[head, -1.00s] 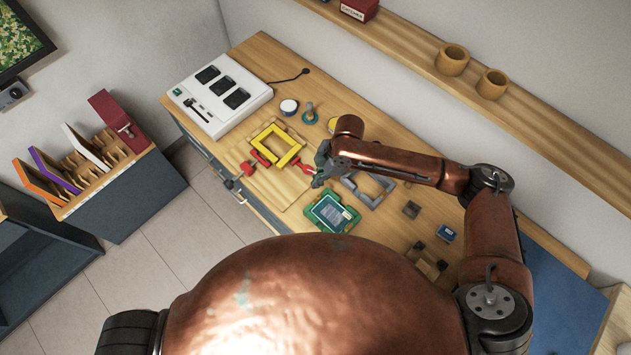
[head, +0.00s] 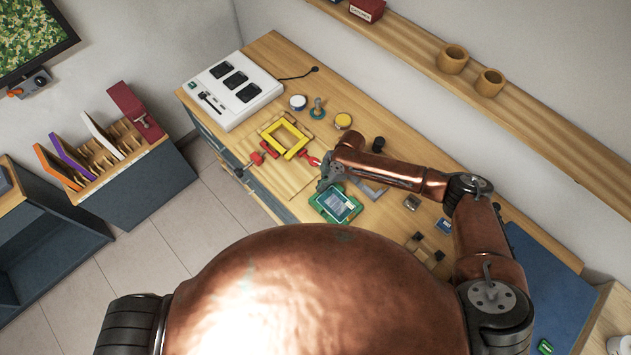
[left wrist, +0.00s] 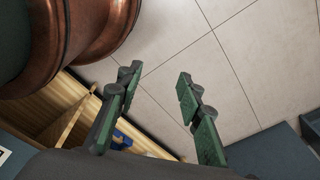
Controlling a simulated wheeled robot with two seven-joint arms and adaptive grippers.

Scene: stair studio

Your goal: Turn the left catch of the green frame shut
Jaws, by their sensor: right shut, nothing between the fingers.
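The green frame (head: 317,205) lies on the workbench in the head view, with a pale blue-grey panel (head: 338,204) inside it. Its catches are too small to make out, and my right arm covers part of its far side. My right gripper (head: 324,186) is shut and empty, at or just above the frame's far left edge. I cannot tell whether it touches a catch. My left gripper (left wrist: 158,80) shows only in the left wrist view; its green fingers are apart and empty, over the floor.
A yellow frame (head: 272,147) with red clamps stands on a wooden board left of the green frame. A grey frame (head: 373,190) is partly hidden behind my right arm. A white device (head: 228,90), small jars and dark blocks (head: 411,202) share the bench.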

